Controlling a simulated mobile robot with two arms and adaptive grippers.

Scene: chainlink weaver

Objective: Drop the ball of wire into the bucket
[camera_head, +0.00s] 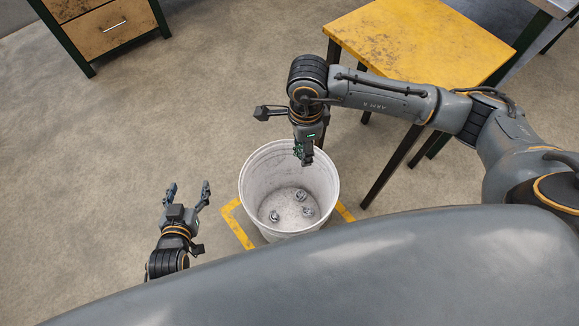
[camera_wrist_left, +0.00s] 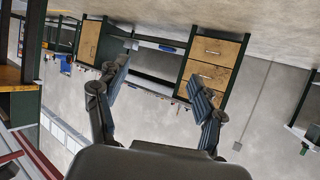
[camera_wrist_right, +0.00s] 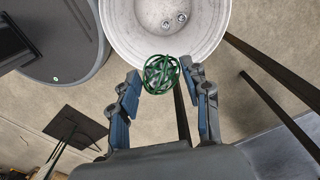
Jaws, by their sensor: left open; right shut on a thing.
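The white bucket (camera_head: 257,182) stands on the floor in the middle of the head view, with 3 small grey pieces at its bottom. My right gripper (camera_head: 304,159) points down over the far part of the bucket's opening. In the right wrist view it is shut on the ball of wire (camera_wrist_right: 160,74), a round tangle of green wire. There the ball overlaps the bucket's rim; in the head view it is hard to make out. My left gripper (camera_head: 187,192) is open and empty, left of the bucket and apart from it.
Yellow corner marks (camera_head: 238,228) lie on the floor around the bucket. A yellow-topped table (camera_head: 405,40) with dark legs stands behind it to the right, close to my right arm. A wooden drawer cabinet (camera_head: 108,28) is at the far left. The floor at left is clear.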

